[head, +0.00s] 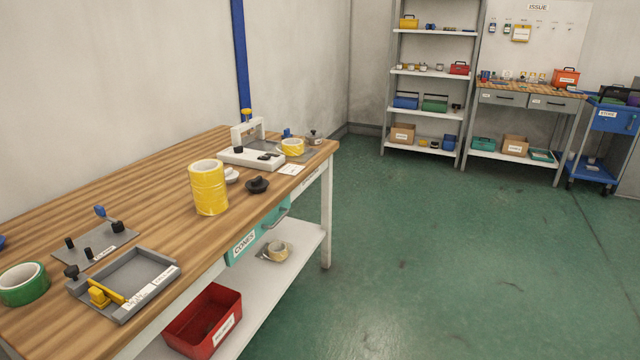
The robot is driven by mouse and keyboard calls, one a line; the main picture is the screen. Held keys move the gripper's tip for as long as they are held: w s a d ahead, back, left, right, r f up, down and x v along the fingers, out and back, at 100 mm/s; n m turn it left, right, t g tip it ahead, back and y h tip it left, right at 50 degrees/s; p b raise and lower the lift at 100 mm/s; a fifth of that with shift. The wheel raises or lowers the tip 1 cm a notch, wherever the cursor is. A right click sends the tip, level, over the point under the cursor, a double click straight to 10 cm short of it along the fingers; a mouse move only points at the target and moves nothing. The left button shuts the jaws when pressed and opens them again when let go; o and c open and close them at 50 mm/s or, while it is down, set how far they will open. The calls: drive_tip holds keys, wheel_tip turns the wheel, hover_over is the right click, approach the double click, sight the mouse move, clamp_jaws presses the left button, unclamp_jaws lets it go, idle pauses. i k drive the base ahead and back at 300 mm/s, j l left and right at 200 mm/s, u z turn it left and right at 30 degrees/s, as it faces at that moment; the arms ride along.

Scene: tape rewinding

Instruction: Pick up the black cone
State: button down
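A small black cone-like piece (257,185), with a wide base and a raised knob, sits on the wooden workbench (150,190) near its front edge. A similar white piece (231,176) sits just behind it to the left. A tall stack of yellow tape rolls (208,187) stands to the left of both, apart from the black cone. My gripper is not in view.
A teal drawer labelled CONES (243,243) hangs under the bench edge. A white-based device (250,157) stands behind the cone, with a yellow roll (292,146). A grey tray (130,283), green tape roll (23,284) and red bin (204,321) are nearer. Green floor at right is clear.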

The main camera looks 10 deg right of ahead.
sight(257, 185)
drive_tip(key=i+l, duration=0.7)
drive_tip(key=i+l+u, duration=0.1)
drive_tip(key=i+l, duration=1.25)
drive_tip(key=l, duration=0.3)
